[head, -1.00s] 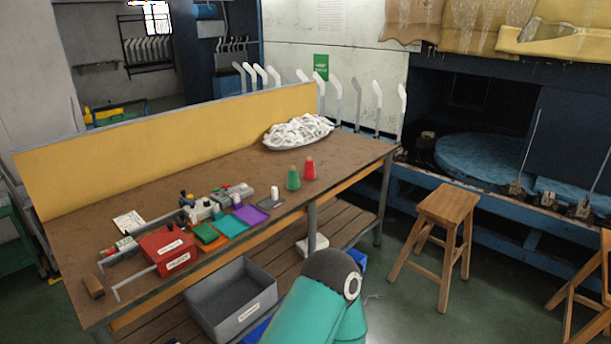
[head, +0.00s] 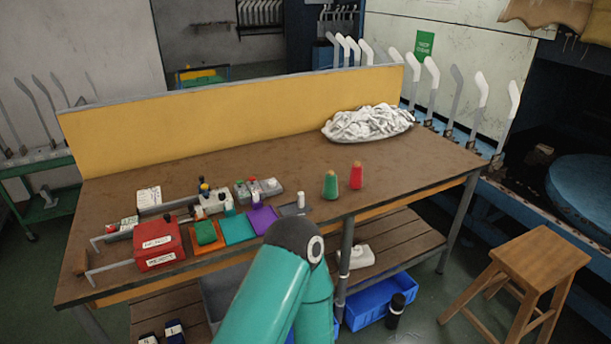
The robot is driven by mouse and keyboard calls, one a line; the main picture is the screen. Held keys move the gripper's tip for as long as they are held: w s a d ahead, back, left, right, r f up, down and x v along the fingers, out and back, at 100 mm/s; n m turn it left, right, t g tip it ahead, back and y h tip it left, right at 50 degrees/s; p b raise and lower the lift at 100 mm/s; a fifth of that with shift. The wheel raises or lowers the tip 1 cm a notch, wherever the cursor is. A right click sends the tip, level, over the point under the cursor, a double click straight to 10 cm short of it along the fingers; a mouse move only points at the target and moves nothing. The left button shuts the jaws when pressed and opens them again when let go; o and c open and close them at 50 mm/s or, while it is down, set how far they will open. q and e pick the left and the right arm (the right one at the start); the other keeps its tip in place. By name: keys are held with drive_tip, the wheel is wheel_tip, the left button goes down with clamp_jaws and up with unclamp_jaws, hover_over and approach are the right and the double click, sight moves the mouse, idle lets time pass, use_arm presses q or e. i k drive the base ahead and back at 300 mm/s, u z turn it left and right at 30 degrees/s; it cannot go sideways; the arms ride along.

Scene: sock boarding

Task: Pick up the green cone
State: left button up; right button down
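The green cone (head: 330,185) stands upright on the brown table (head: 270,173), near its front edge. It has a tan tip. A red cone (head: 356,176) stands upright just to its right and a little behind, apart from it. Part of one of my arms, teal with a dark joint, rises from the bottom middle of the head view, in front of the table and below the cones. Neither of my grippers shows in the head view.
Left of the cones lie a small white spool (head: 301,200), colored cloth squares (head: 238,229) and a red box (head: 158,244). A white sock heap (head: 368,123) lies behind the cones, before a yellow back panel (head: 230,120). A wooden stool (head: 535,262) stands at right.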

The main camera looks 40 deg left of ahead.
sight(330, 190)
drive_tip(key=u, duration=0.35)
drive_tip(key=i, duration=1.5)
drive_tip(key=u, duration=0.3)
